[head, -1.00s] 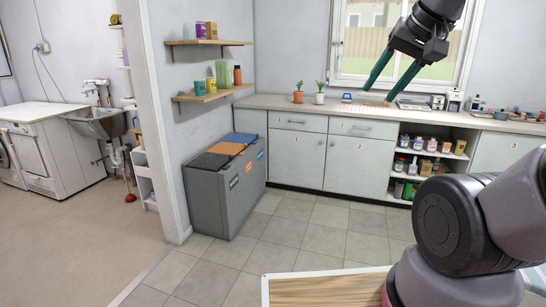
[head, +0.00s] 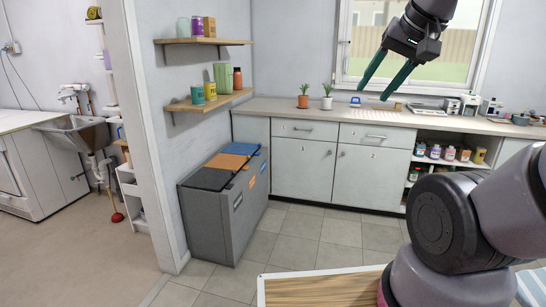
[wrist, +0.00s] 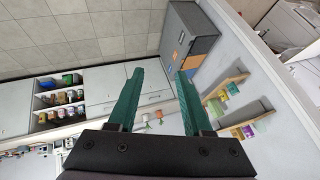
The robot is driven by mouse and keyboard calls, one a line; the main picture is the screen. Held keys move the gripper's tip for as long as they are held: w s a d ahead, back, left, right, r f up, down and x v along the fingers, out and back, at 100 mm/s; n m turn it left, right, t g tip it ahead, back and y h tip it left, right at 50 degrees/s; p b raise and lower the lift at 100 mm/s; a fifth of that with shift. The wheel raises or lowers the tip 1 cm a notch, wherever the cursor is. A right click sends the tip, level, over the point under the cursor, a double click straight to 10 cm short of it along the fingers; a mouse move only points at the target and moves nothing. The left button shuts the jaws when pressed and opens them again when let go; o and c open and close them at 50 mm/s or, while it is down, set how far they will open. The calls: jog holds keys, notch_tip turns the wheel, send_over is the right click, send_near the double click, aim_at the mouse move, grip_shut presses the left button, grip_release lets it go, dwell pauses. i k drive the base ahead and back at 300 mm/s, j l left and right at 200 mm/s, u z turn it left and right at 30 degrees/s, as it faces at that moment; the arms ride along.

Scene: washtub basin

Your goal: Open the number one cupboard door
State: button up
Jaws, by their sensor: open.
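The number one cupboard door (head: 301,168) is pale grey and shut, left of the number two door (head: 361,178) below the counter. Its small dark knob (head: 328,153) is at the upper right. In the wrist view the cupboard fronts appear upside down, partly hidden by my gripper. My gripper (head: 374,92) has two green fingers, spread apart and empty. It is held high in front of the window and touches nothing; the fingers also show in the wrist view (wrist: 160,75).
A grey bin unit (head: 224,205) with black, orange and blue lids stands left of the cupboard. A wooden-topped surface (head: 320,289) is close in front of me. Open shelves with jars (head: 449,153) are right of the doors. Tiled floor is clear before the cupboards.

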aim_at(301, 168)
jog(key=i, duration=0.85)
jog(key=i+z, duration=0.1)
jog(key=i, duration=0.7)
jog(key=i+l, duration=0.1)
jog(key=i, duration=0.45)
jog(key=i+l, duration=0.15)
jog(key=i, duration=0.45)
jog(key=i+l, duration=0.1)
jog(key=i, duration=0.45)
